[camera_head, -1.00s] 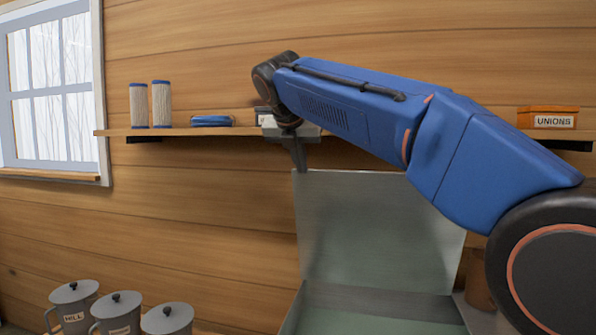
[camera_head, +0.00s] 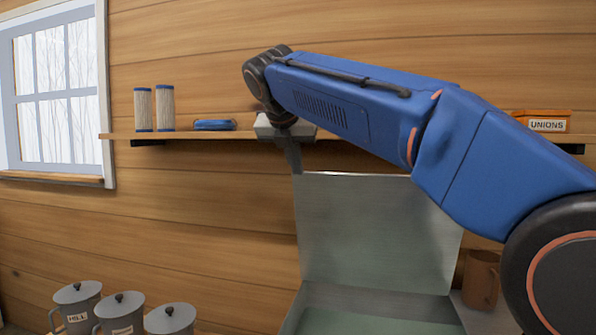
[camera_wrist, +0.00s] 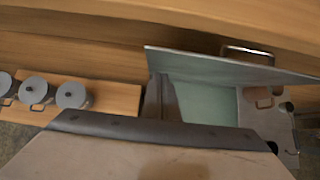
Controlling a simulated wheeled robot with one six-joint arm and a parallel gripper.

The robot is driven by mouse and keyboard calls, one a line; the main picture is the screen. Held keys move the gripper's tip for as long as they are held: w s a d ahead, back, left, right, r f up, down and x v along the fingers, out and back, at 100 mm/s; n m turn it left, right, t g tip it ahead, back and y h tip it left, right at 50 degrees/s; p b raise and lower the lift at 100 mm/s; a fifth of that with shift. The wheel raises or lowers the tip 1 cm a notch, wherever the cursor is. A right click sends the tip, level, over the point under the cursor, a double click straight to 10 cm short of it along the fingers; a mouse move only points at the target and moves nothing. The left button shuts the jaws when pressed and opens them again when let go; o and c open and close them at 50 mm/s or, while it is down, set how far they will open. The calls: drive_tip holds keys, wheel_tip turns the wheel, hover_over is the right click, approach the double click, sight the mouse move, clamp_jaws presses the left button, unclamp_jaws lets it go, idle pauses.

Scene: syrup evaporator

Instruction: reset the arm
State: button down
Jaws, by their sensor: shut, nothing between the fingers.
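My blue arm reaches across the head view from the lower right. My gripper (camera_head: 294,160) hangs at its far end, pointing down, in front of the wall shelf and just above the upper left corner of the raised grey-green lid (camera_head: 375,230). Its fingers are together with nothing seen between them. In the wrist view my gripper (camera_wrist: 160,98) shows as dark fingers beside the lid (camera_wrist: 225,66) and the pale green open box interior (camera_wrist: 207,103).
A wall shelf (camera_head: 230,134) carries two pleated filters, a blue item and an orange UNIONS box (camera_head: 543,120). Lidded grey pots (camera_head: 122,308) stand at lower left. A brown mug (camera_head: 481,280) stands right of the lid.

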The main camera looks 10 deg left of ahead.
drive_tip(key=w+r+v, duration=0.1)
drive_tip(key=v, duration=0.6)
drive_tip(key=d+f+m+g, duration=0.1)
drive_tip(key=d+f+m, duration=0.25)
drive_tip(key=d, duration=0.45)
drive_tip(key=d+f+m, duration=0.2)
drive_tip(key=d+m, duration=0.2)
drive_tip(key=d, duration=0.5)
drive_tip(key=s+d+f+m+g, duration=0.1)
drive_tip(key=s+d+f+m, duration=0.35)
drive_tip(key=d, duration=0.25)
drive_tip(key=s+d+f+m, duration=0.3)
drive_tip(key=d+f+m, duration=0.2)
drive_tip(key=d+f, duration=0.15)
drive_tip(key=s+d+f+m, duration=0.5)
drive_tip(key=s+f+m, duration=0.1)
drive_tip(key=f, duration=0.4)
drive_tip(key=s+d+f+m+g, duration=0.1)
drive_tip(key=s+d+f+m, duration=0.4)
drive_tip(key=s+f, duration=0.4)
drive_tip(key=s+d+f+m, duration=0.5)
drive_tip(key=s+f+m, duration=0.2)
drive_tip(key=f, duration=0.4)
drive_tip(key=shift+s+d+f+m+g, duration=0.2)
drive_tip(key=shift+s+m+g, duration=0.1)
drive_tip(key=shift+s, duration=0.2)
